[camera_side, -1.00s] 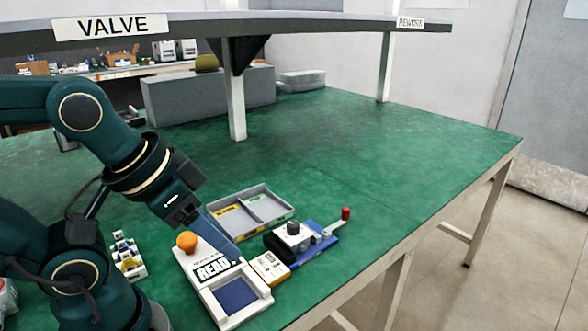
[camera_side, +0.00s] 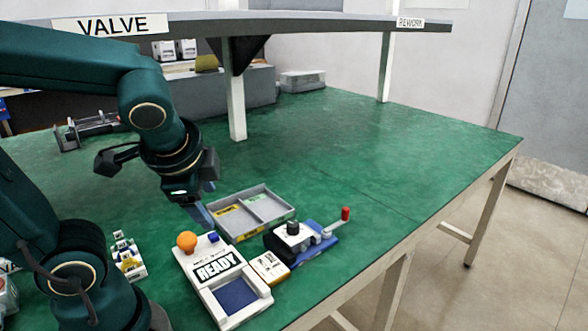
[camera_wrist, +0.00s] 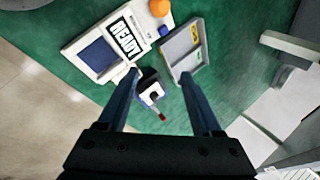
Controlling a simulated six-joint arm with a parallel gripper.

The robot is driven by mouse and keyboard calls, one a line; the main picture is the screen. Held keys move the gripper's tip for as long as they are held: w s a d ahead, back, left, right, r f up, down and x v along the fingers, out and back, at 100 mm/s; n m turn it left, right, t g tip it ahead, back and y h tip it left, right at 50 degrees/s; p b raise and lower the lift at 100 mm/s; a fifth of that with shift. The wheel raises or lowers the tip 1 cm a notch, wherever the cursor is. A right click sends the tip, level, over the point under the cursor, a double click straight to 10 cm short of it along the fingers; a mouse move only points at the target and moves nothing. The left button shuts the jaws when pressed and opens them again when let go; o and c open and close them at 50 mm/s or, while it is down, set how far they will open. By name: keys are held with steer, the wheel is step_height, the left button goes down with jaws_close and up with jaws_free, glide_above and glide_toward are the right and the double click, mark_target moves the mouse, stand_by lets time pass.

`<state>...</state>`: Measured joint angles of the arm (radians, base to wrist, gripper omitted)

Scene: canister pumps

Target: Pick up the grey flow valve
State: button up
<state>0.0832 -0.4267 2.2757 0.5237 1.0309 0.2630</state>
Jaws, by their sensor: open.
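My gripper (camera_side: 205,215) is open and points down, left of the grey tray and behind the white READY console. Its two fingers also show wide apart in the wrist view (camera_wrist: 160,75), with nothing held between them. I cannot single out a grey flow valve for certain. A blue fixture (camera_side: 318,242) with a black knob, pale fittings and a red-tipped lever lies right of the console. In the wrist view the same fixture (camera_wrist: 149,84) shows between the fingers, partly hidden. A small white rack (camera_side: 128,262) with small parts stands left of the console.
The READY console (camera_side: 235,303) has an orange knob. A shallow grey tray (camera_side: 276,222) has yellow and green labels, and a white and yellow box (camera_side: 269,268) sits beside the console. A raised shelf (camera_side: 300,24) on posts spans the back. The green table's right side is clear.

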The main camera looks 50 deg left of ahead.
steer(key=w+a+m+y, duration=0.3)
steer(key=w+m, duration=0.2)
steer(key=m+t+y, duration=0.3)
steer(key=m+y, duration=0.1)
steer(key=m, duration=0.7)
glide_above(293, 222)
steer(key=s, duration=0.1)
steer(key=f, duration=0.6)
steer(key=shift+s+a+f, duration=0.1)
steer(key=shift+a+f, duration=0.25)
steer(key=f+m, duration=0.1)
steer(key=d+f, duration=0.1)
steer(key=f, duration=0.1)
steer(key=d+f+m, duration=0.1)
steer(key=shift+d+f+m+t+h, duration=0.15)
steer(key=shift+f+m+t+h, duration=0.15)
steer(key=shift+f, duration=0.1)
steer(key=shift+x, duration=2.45)
steer(key=shift+d, duration=0.1)
steer(key=shift+f, duration=0.1)
jaws_close()
